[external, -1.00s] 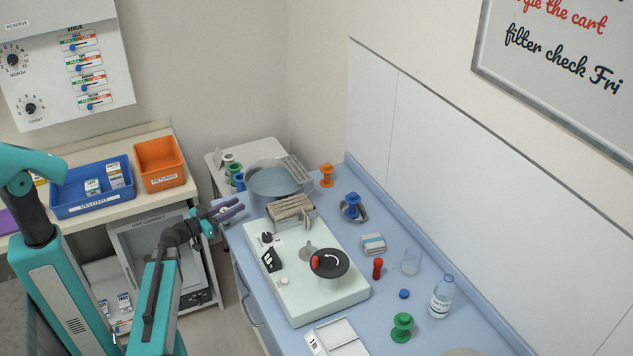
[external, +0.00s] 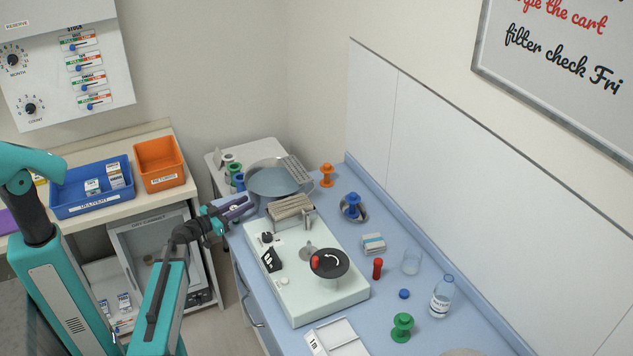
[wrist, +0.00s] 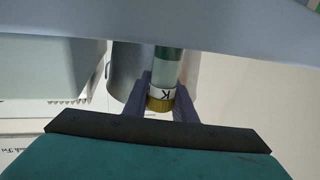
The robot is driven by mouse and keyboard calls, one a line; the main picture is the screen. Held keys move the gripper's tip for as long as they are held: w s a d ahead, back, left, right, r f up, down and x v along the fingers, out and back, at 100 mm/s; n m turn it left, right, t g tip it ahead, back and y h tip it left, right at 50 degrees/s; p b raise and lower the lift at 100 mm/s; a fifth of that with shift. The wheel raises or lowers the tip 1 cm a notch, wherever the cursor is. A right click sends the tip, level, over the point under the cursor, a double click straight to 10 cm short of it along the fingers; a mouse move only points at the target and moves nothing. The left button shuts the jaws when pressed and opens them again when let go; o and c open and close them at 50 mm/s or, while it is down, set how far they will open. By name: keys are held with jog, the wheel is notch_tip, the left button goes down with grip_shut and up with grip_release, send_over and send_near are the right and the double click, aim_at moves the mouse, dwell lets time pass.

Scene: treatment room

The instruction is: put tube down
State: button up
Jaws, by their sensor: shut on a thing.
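My gripper (external: 240,207) is at the near left end of the blue bench, beside the metal basin and the pale machine. In the wrist view, my gripper's purple fingers (wrist: 163,92) are shut on a tube (wrist: 159,93). The tube has a yellow-brown end, a white band with a letter K and a green part beyond. Its far end is hidden behind a pale blue band across the top of the wrist view. In the external view I cannot make the tube out between the fingers. I cannot tell whether it touches anything below.
The round basin (external: 278,181) stands just behind my gripper. Several coloured pieces stand left of the basin. A blue knobbed piece (external: 352,203) sits in a dish.

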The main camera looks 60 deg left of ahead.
jog(key=shift+f+b, duration=0.15)
jog(key=shift+b, duration=0.25)
jog(key=o, duration=1)
jog(key=shift+o, duration=0.2)
jog(key=shift+p, duration=1.3)
jog(key=shift+s+d+f, duration=0.1)
jog(key=shift+s+d, duration=0.05)
jog(key=shift+s, duration=0.3)
jog(key=shift+b+v, duration=1.15)
jog(key=shift+v, duration=0.4)
jog(key=p+v, duration=0.2)
jog(key=v, duration=0.7)
jog(key=shift+s+p, duration=0.3)
jog(key=shift+s, duration=0.05)
